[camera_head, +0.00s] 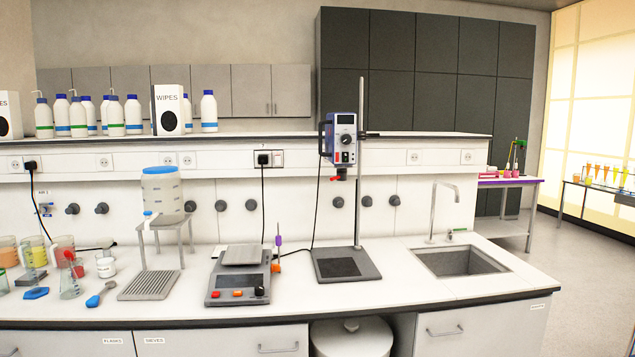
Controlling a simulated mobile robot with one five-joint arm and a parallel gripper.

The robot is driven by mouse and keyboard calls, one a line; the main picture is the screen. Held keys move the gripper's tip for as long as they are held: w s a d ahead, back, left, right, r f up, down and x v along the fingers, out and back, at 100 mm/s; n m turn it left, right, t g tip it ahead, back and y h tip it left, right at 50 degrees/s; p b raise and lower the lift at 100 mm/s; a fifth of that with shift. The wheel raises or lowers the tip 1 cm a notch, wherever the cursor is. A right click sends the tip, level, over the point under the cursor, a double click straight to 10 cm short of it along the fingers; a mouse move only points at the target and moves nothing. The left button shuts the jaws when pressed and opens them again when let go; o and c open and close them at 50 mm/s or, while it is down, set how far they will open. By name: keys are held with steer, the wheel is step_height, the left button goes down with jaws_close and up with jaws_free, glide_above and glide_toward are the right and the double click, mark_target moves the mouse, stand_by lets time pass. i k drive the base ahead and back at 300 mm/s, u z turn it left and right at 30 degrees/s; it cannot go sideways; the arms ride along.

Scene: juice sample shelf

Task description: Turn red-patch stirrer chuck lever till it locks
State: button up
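The overhead stirrer (341,132) is a blue and grey motor head with a dark round dial, clamped on a tall metal rod (360,200). The rod rises from a dark base plate (345,266) on the bench. Below the head is a small dark chuck (342,171). A small red part (335,179), which looks like the lever, sticks out to the left at the chuck's bottom. It is too small to tell its exact angle. My gripper is not in view.
A balance (240,275) stands left of the stirrer base, with a purple-topped tool beside it. A sink (461,261) with a tap lies to the right. A shelf ledge (260,137) runs behind the stirrer. A cable hangs left of the rod. Bench front by the base is clear.

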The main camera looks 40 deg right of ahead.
mark_target(341, 175)
steer(key=u, duration=0.15)
steer(key=i, duration=1)
steer(key=z, duration=0.1)
